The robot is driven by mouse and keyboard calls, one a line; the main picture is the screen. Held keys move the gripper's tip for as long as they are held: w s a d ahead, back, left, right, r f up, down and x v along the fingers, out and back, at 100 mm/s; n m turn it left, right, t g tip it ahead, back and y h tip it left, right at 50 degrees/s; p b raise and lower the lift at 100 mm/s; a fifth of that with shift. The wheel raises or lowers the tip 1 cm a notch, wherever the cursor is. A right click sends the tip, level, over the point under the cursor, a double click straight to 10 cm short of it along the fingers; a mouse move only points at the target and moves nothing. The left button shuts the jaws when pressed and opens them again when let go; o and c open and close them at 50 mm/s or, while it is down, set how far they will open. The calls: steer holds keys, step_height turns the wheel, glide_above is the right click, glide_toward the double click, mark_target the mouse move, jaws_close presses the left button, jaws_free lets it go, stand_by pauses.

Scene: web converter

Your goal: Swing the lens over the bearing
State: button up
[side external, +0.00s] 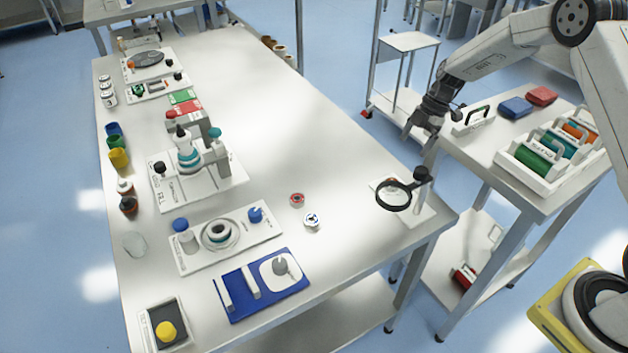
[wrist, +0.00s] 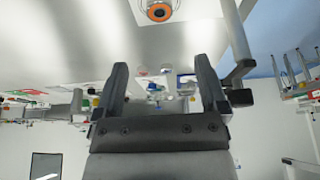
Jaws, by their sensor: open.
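The lens (side external: 394,194) is a black-rimmed round magnifier on a short stand with a black knob (side external: 421,174), at the table's right end. Its grey post and a dark block (wrist: 241,97) appear to show at the right of the wrist view. A round orange piece with a dark centre (wrist: 158,12), perhaps the bearing, sits on a white plate at the top of the wrist view. My gripper (side external: 421,138) is open and empty, above and behind the lens stand. Its fingers also show in the wrist view (wrist: 161,70).
A red disc (side external: 297,199) and a white disc (side external: 312,219) lie left of the lens on the long table (side external: 345,165). Several stations line its left side. A side table (side external: 480,155) with a rack of coloured rolls (side external: 545,150) stands at right.

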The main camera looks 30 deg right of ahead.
steer(key=shift+c, duration=0.8)
step_height(320, 180, up, 10)
steer(key=n+h, duration=0.4)
steer(key=n, duration=0.4)
glide_above(422, 169)
steer(key=w, duration=0.1)
steer(key=shift+d+f, duration=0.15)
steer(key=shift+s+a+r+n, duration=0.2)
steer(key=shift+s+r+n, duration=0.2)
steer(key=shift+s+n, duration=0.15)
steer(key=shift+f, duration=0.15)
steer(key=shift+f, duration=3.8)
